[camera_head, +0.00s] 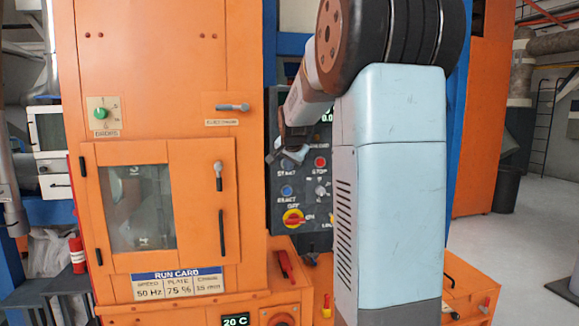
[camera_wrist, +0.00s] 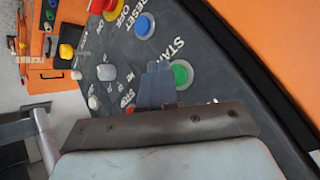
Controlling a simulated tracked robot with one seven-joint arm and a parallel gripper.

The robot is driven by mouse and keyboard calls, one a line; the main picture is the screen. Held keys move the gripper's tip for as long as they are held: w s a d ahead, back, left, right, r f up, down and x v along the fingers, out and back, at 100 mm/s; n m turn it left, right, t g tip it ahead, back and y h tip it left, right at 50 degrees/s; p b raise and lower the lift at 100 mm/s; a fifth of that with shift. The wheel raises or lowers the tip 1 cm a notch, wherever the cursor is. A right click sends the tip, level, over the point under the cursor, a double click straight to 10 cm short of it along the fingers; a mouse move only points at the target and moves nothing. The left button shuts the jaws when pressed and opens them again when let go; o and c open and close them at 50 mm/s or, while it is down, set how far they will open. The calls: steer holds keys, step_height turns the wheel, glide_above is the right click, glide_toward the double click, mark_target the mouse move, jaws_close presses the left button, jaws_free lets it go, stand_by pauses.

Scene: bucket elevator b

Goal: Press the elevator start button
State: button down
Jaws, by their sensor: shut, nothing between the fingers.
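The control panel (camera_head: 306,185) is dark grey and stands behind my arm in the head view. Its green start button (camera_wrist: 182,73) shows in the wrist view, with a white START label beside it. In the head view my gripper (camera_head: 290,154) hides this button, and the START label shows just below. In the wrist view my gripper (camera_wrist: 156,78) is shut and empty. Its fingertips are just left of the green button, over the panel face. I cannot tell whether they touch the panel.
A blue reset button (camera_wrist: 145,26) and a red and yellow rotary switch (camera_head: 293,218) are on the same panel. A red stop button (camera_head: 320,162) sits right of my gripper. The orange cabinet (camera_head: 150,60) stands at the left; open floor (camera_head: 520,255) lies at the right.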

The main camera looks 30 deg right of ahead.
steer(key=s, duration=0.2)
steer(key=s+a, duration=0.1)
steer(key=s, duration=0.1)
steer(key=shift+s+a, duration=0.15)
steer(key=shift+s, duration=0.2)
stand_by(0.6)
steer(key=s+a+f+n+g+y, duration=0.1)
steer(key=s+a+n, duration=0.3)
steer(key=s, duration=0.6)
steer(key=s+a+f+n+y, duration=0.1)
steer(key=s+a+f+n, duration=0.3)
steer(key=s+a, duration=0.5)
steer(key=s+a+f+n+g+y, duration=0.1)
steer(key=s+a, duration=0.5)
steer(key=s, duration=0.7)
steer(key=f+n, duration=0.1)
steer(key=n, duration=0.1)
steer(key=shift+a+f+n+g, duration=0.2)
steer(key=shift+f+n+g, duration=0.1)
steer(key=shift+n, duration=0.1)
steer(key=shift+a, duration=0.1)
